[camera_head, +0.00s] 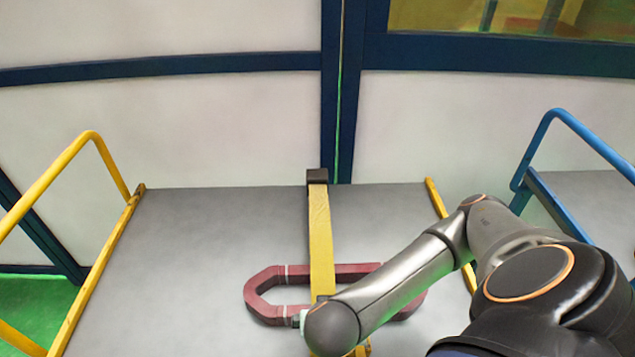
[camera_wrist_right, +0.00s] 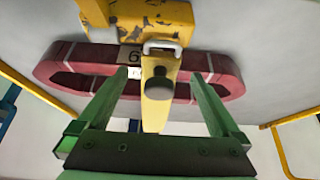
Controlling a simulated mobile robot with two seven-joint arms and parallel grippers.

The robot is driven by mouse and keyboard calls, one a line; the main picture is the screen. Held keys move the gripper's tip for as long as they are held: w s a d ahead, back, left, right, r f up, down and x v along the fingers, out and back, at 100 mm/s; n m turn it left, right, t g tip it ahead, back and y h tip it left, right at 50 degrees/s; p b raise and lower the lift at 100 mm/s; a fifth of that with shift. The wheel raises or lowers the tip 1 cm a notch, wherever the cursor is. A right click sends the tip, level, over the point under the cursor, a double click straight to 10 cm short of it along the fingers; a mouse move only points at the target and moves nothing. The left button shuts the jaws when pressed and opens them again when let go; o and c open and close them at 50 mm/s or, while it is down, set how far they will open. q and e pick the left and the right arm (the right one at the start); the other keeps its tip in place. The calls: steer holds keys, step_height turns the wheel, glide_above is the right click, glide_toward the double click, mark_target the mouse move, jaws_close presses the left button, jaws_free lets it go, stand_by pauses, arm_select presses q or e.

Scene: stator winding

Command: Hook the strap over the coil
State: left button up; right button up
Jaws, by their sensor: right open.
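The dark red coil (camera_head: 262,282), a long ring with pale bands, lies flat on the grey table. The yellow strap (camera_head: 320,235) runs from a dark block (camera_head: 317,177) at the back toward the front and crosses the coil's middle. In the right wrist view the coil (camera_wrist_right: 90,60) spans the picture behind my right gripper (camera_wrist_right: 160,78). Its green fingers are apart, with the strap (camera_wrist_right: 153,117) and a dark knob (camera_wrist_right: 160,86) showing between them. A white loop (camera_wrist_right: 163,45) sits above the knob, by a worn yellow block (camera_wrist_right: 152,20). My right forearm hides the coil's right front.
Yellow rails (camera_head: 95,270) edge the table on the left, and another yellow rail (camera_head: 436,198) is on the right. A blue rail (camera_head: 540,135) stands farther right. The table's left part is clear. A white wall with blue frames is behind.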

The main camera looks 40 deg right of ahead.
steer(key=shift+r, duration=0.1)
stand_by(0.3)
steer(key=shift+r+p, duration=2.3)
steer(key=shift+r, duration=1.15)
